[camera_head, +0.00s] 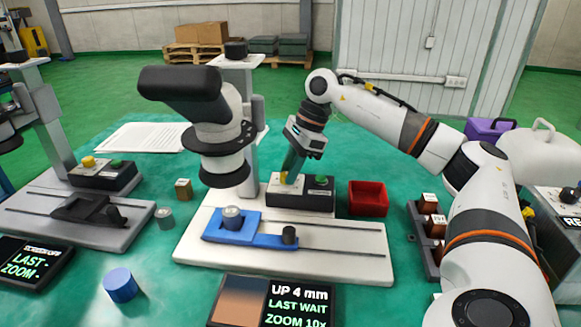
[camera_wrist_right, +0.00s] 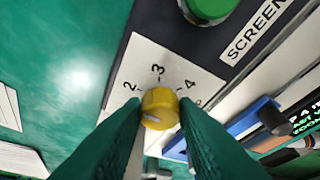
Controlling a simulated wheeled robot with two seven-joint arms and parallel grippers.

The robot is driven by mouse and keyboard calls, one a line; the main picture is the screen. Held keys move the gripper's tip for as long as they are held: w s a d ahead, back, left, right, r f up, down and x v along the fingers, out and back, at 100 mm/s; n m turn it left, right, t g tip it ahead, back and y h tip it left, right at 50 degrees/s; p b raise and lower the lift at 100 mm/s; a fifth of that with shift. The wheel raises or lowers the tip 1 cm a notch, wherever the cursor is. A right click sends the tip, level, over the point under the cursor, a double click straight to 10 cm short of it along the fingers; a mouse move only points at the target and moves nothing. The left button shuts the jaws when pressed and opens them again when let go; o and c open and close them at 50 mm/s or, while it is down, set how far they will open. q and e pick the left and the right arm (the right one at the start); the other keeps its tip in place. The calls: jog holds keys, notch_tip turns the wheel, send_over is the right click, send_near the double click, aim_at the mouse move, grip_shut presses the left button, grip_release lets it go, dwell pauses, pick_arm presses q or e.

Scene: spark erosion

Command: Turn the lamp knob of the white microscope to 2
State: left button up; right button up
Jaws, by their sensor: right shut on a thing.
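The white microscope (camera_head: 226,133) stands upright in the middle of the head view, on a pale base (camera_head: 340,240). A dark control box (camera_head: 300,201) sits on that base. My right gripper (camera_head: 286,174) reaches down to the yellow lamp knob, which its fingers partly hide. In the right wrist view the green fingers close on both sides of the yellow knob (camera_wrist_right: 160,106). The dial plate (camera_wrist_right: 152,65) shows 2, 3 and 4 beyond it; 2 is left, 3 in the middle, 4 right. A pale mark shows on the knob's near side; its exact setting is unclear. My left gripper is out of view.
A green button (camera_wrist_right: 208,8) sits beside the dial. A blue stage (camera_head: 262,238) carries a small round part. A red tray (camera_head: 368,198) stands right of the control box. A display (camera_head: 270,304) reads "UP 4 mm, LAST WAIT, ZOOM 10x". Another microscope base (camera_head: 80,220) is at left.

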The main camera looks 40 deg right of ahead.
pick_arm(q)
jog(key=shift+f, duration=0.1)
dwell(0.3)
pick_arm(e)
jog(key=o, duration=1)
jog(key=shift+r, duration=0.1)
jog(key=shift+d+r, duration=0.15)
jog(key=shift+r, duration=0.15)
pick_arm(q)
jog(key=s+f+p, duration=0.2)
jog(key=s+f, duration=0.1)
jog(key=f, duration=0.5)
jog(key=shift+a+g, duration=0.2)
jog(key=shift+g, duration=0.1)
pick_arm(e)
jog(key=v, duration=1.1)
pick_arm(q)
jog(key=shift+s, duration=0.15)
pick_arm(e)
jog(key=shift+s, duration=0.1)
